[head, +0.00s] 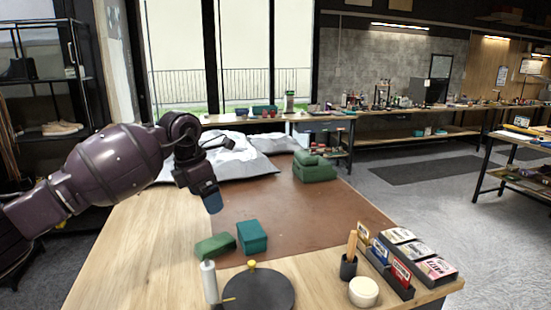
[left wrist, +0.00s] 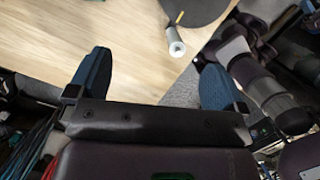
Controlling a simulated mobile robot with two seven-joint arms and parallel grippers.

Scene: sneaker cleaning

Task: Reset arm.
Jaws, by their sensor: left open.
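My left arm comes in from the left in the head view, and its gripper (head: 211,198) hangs over the left part of the workbench, above the brown mat (head: 300,215). In the left wrist view the two blue fingers of the left gripper (left wrist: 158,82) stand wide apart with nothing between them. The bare wooden tabletop (left wrist: 100,30) shows beyond them. My right gripper is not seen in the head view.
Green (head: 215,246) and teal (head: 252,237) blocks lie near the gripper. A white bottle (head: 209,282) and dark round disc (head: 259,290) stand at the front. A brush holder (head: 348,267), white jar (head: 363,291) and box rack (head: 410,258) are right. A green object (head: 314,168) sits behind.

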